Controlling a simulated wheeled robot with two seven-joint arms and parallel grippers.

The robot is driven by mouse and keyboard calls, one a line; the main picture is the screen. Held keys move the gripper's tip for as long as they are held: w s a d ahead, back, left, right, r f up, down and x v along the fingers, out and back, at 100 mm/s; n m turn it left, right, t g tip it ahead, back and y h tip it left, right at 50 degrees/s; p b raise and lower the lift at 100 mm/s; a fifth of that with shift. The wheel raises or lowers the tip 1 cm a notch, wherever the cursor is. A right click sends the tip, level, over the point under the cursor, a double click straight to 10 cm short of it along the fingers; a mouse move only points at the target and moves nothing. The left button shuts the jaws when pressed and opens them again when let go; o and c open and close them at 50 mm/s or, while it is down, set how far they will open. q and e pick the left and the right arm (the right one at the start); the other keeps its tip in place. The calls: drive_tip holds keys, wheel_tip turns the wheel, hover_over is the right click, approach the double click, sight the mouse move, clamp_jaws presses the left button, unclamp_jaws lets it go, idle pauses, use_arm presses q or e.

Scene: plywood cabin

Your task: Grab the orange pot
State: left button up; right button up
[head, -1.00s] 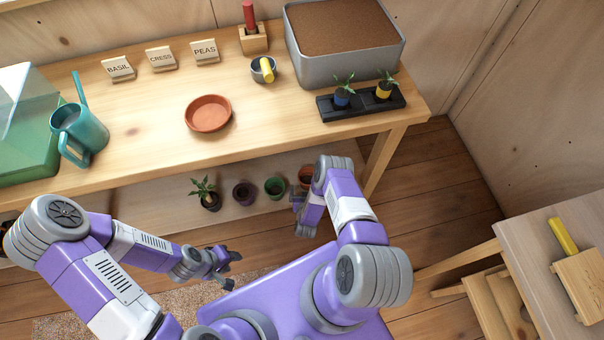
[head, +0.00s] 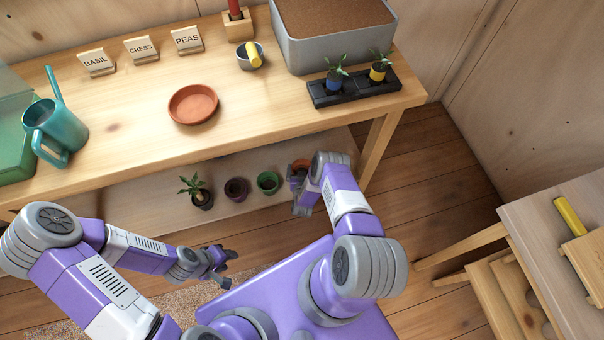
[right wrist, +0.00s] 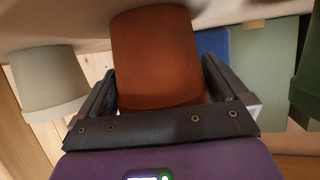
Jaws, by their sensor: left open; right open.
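The orange pot (head: 302,164) stands on the low shelf under the bench, partly hidden by my right arm in the head view. In the right wrist view the orange pot (right wrist: 157,58) fills the middle, between the two spread fingers of my right gripper (right wrist: 160,88). The right gripper is open around the pot; I cannot tell whether either finger touches it. In the head view my right gripper (head: 297,176) is at the shelf, largely covered by its own wrist. My left gripper (head: 222,266) is open and empty, low in front of the shelf.
On the shelf stand a green pot (head: 268,183), a dark purple pot (head: 236,190) and a potted plant (head: 197,193). In the right wrist view a pale pot (right wrist: 48,82) and a green pot (right wrist: 309,70) flank the orange one. The bench top (head: 130,140) overhangs the shelf.

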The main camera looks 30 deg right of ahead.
drive_tip(key=c, duration=0.7)
drive_tip(key=shift+r, duration=0.15)
